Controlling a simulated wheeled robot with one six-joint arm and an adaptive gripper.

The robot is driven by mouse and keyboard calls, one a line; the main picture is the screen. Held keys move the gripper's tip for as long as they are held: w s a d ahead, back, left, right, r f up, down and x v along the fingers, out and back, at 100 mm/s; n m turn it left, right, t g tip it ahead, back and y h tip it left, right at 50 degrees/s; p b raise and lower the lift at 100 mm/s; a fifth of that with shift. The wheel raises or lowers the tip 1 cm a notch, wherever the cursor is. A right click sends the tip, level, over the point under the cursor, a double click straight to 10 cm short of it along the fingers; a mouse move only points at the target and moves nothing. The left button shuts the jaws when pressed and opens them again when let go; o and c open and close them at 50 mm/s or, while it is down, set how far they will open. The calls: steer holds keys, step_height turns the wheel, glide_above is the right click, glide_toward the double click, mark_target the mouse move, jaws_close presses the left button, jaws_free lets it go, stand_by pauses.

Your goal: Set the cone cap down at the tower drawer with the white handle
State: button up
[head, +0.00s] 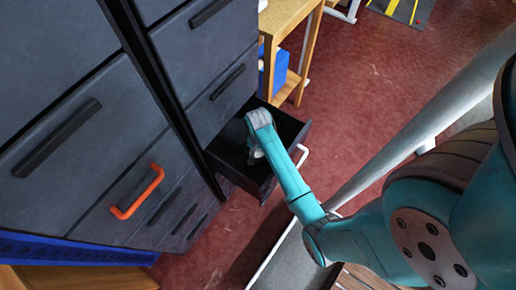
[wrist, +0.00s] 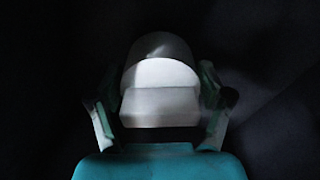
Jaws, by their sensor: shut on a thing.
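The tower drawer with the white handle (head: 303,155) stands pulled open in the head view, with a dark, empty-looking inside. My gripper (head: 256,158) is down inside this open drawer, partly hidden by my own arm. In the wrist view my gripper (wrist: 160,105) is shut on the cone cap (wrist: 163,75), a pale, rounded grey-white piece between the two fingers. Dark surfaces surround it there. I cannot tell whether the cap touches the drawer floor.
Dark drawer fronts (head: 75,120) fill the left, one with an orange handle (head: 137,192). A wooden table (head: 290,20) with a blue item (head: 273,70) stands behind the open drawer. A pale diagonal beam (head: 420,120) runs at the right. Red floor (head: 380,75) is clear beyond.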

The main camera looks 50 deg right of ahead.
steer(key=shift+f, duration=0.55)
steer(key=o, duration=1)
step_height(320, 180, up, 13)
steer(key=shift+r, duration=0.15)
